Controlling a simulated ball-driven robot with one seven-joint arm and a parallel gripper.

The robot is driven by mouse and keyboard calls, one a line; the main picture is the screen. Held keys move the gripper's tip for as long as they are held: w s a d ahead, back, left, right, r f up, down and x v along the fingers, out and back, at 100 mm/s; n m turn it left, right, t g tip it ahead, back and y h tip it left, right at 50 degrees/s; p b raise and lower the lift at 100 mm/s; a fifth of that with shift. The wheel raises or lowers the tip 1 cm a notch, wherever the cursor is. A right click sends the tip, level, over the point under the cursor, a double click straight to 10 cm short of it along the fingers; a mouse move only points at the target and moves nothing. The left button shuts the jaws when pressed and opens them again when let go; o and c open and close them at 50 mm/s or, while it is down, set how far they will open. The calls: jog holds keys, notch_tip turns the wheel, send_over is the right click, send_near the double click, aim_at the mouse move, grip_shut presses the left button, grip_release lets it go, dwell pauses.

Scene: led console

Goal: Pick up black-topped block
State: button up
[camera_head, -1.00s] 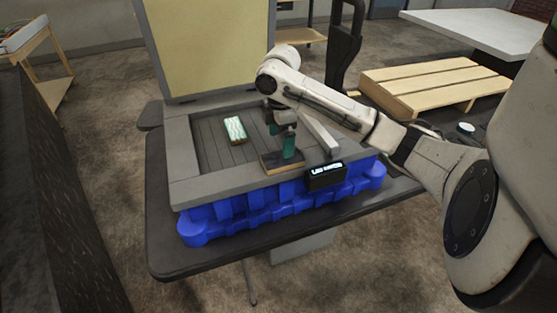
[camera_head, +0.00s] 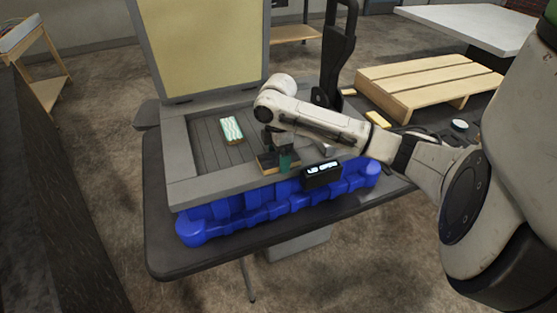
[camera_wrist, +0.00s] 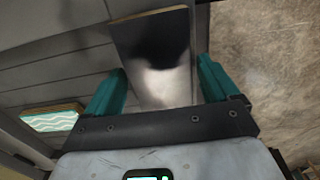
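The black-topped block (camera_head: 264,165), with wood-coloured sides, lies at the front of the console's grey tray (camera_head: 205,185). In the wrist view the block (camera_wrist: 150,50) shows a dark, partly shiny top. My gripper (camera_head: 284,160) is down at the block and partly covers it in the head view. In the wrist view, my gripper's teal fingers (camera_wrist: 160,88) are spread apart. The block's near end shows between them, with gaps visible on both sides. I cannot tell how deep the fingertips reach beside it.
A block with a pale green wavy top (camera_head: 231,129) lies further back in the tray; it also shows in the wrist view (camera_wrist: 52,120). The raised lid (camera_head: 205,45) stands behind. A small lit display (camera_head: 321,174) is on the front edge, above the blue base (camera_head: 225,222).

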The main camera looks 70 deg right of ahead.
jog(key=c, duration=0.8)
jog(key=shift+c, duration=0.3)
